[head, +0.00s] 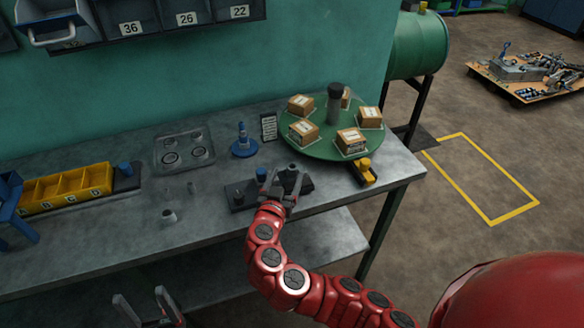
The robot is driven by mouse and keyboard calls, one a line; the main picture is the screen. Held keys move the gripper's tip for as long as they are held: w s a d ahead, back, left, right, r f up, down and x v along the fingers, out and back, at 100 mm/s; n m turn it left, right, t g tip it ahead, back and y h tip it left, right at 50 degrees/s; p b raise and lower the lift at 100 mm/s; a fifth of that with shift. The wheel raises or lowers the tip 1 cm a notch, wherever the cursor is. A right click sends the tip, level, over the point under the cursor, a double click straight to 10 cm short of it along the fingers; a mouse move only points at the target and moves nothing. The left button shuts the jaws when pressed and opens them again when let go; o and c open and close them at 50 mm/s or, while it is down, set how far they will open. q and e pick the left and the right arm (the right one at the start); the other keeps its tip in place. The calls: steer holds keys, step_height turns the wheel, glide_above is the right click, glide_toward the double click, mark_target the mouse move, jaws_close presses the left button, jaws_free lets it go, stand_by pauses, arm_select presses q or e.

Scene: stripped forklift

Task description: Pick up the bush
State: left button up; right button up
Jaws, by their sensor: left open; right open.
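A small grey metal cylinder (168,216) stands upright on the bench left of centre; it looks like a bush, but I cannot be sure. Another short grey cylindrical piece (293,169) stands at a dark fixture block (240,196), just beyond my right gripper. My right gripper (283,183) is open over the dark block, its fingers near that piece; I cannot tell whether they touch it. My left gripper (145,300) is open and empty at the bottom left, low in front of the bench.
A green turntable (310,150) with several small boxes stands at the back right of the bench (120,240). The bench's front left is mostly clear.

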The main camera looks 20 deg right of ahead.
mark_target(291, 171)
steer(key=p+x, duration=0.1)
steer(key=x, duration=0.2)
steer(key=shift+d+f+p, duration=0.15)
steer(key=shift+d+p, duration=0.1)
steer(key=shift+p, duration=0.05)
steer(key=shift+w+d+f, duration=0.15)
steer(key=shift+w+f, duration=0.05)
steer(key=shift+w, duration=0.25)
steer(key=shift+c, duration=0.3)
jaws_close()
